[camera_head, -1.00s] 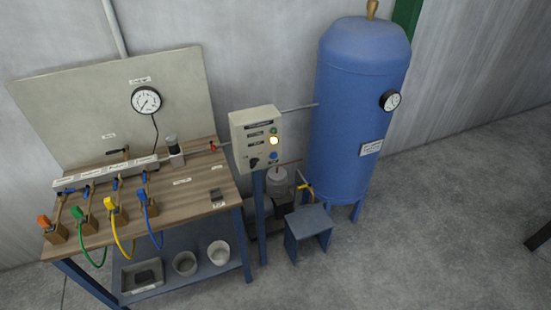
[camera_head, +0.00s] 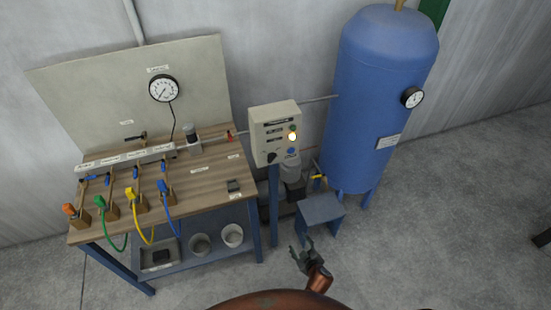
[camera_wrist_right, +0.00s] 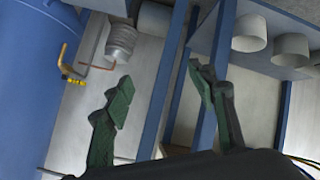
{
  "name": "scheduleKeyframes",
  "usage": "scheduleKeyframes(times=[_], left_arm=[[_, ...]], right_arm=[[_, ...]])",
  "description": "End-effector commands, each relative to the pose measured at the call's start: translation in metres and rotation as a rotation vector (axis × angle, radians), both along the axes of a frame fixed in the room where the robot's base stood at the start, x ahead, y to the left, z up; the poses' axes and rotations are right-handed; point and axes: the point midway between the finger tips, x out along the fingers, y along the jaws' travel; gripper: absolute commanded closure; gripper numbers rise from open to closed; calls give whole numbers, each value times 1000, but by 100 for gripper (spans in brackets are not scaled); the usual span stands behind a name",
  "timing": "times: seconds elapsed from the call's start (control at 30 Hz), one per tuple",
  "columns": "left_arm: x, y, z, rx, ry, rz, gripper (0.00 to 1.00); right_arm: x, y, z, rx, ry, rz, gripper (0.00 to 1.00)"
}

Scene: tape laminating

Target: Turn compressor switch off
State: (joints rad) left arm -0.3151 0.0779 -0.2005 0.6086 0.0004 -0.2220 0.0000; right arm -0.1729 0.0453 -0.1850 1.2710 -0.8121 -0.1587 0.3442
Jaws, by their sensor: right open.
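The compressor control box (camera_head: 277,132) is a beige panel on a blue post, right of the workbench. It has a black rotary switch (camera_head: 272,157) at its lower left, a lit yellow-white lamp (camera_head: 292,136) and a blue button (camera_head: 291,152). My right gripper (camera_head: 301,252) is open and empty, low in front of the post and the small blue stool, well apart from the box. In the right wrist view its two dark green fingers (camera_wrist_right: 160,85) are spread with nothing between them. The control box cannot be made out there. My left gripper is not in view.
A tall blue tank (camera_head: 375,100) with a gauge stands at the right. The small blue stool (camera_head: 321,210) sits in front of it. The wooden workbench (camera_head: 205,190) with colored hoses is at the left.

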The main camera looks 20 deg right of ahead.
Motion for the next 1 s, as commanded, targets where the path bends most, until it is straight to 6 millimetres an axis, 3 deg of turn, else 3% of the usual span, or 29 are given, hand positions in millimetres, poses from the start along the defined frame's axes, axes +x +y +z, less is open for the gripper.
scheduleKeyframes(times=[0.03,0.1,0.2,0.3,0.4,0.5,0.57,0.8,1.0], left_arm=[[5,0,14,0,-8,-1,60],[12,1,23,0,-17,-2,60],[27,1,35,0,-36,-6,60],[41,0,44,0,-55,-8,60],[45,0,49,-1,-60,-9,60],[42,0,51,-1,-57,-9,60],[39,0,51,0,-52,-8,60],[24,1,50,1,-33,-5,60],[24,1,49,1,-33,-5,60]], right_arm=[[31,10,65,-25,-98,23,48],[61,21,137,-62,-215,50,48],[88,36,232,-116,-364,79,48],[100,47,305,-159,-478,96,48],[105,55,354,-190,-554,106,48],[107,59,379,-207,-594,110,48],[110,60,384,-212,-603,111,48],[144,62,385,-215,-606,112,48],[171,62,384,-215,-604,111,48]])
